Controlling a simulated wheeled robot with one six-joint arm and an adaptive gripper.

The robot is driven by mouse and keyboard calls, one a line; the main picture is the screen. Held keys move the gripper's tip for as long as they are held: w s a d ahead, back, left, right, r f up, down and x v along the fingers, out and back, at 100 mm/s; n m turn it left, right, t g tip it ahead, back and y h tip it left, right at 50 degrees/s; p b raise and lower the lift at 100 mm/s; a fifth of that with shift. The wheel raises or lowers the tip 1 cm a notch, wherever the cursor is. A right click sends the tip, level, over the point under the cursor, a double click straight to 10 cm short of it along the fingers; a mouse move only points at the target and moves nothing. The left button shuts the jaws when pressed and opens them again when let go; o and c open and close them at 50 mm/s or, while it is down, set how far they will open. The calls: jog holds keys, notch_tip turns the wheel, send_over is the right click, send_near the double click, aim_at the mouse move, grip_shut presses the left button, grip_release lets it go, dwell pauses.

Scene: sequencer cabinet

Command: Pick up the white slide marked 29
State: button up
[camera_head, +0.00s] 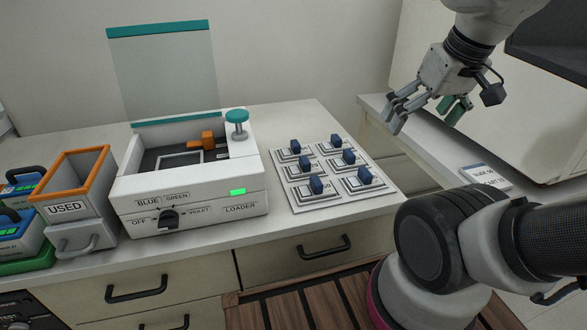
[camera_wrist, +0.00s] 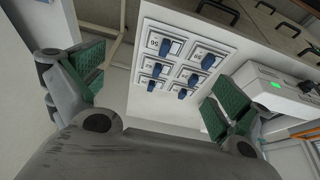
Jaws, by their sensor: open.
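Several white slides with blue grips sit in two columns on a white rack (camera_head: 334,205) on the counter. The rack (camera_wrist: 233,42) also shows in the wrist view, between my open fingers but some way off. My gripper (camera_head: 430,113) is open and empty, with green finger pads. It hangs in the air to the right of the rack and higher, touching nothing.
A white loader (camera_head: 190,195) with a raised clear lid (camera_head: 165,75) stands left of the rack. Further left is an orange-rimmed bin (camera_head: 68,209) marked USED. A small printed card (camera_head: 486,177) lies on the right counter. The air between my gripper and the rack looks clear.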

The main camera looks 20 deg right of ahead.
jog(key=a, duration=0.1)
jog(key=n+g, duration=0.2)
jog(key=g, duration=0.3)
send_over(307, 162)
jog(key=s+d, duration=0.2)
jog(key=s, duration=0.1)
notch_tip(307, 162, down, 13)
jog(key=shift+s+r, duration=0.1)
jog(key=shift+m+t, duration=0.4)
jog(key=shift+m, duration=0.4)
jog(key=w, duration=0.1)
jog(key=w+a, duration=0.1)
jog(key=w, duration=0.1)
jog(key=shift+w+a, duration=0.25)
jog(key=shift+w, duration=0.15)
jog(key=shift+s+f, duration=0.1)
jog(key=shift+f, duration=0.1)
jog(key=f, duration=0.7)
jog(key=shift+s+a+f, duration=0.1)
jog(key=shift+a, duration=0.2)
jog(key=c, duration=1.2)
jog(key=shift+s, duration=0.15)
jog(key=shift+c, duration=0.5)
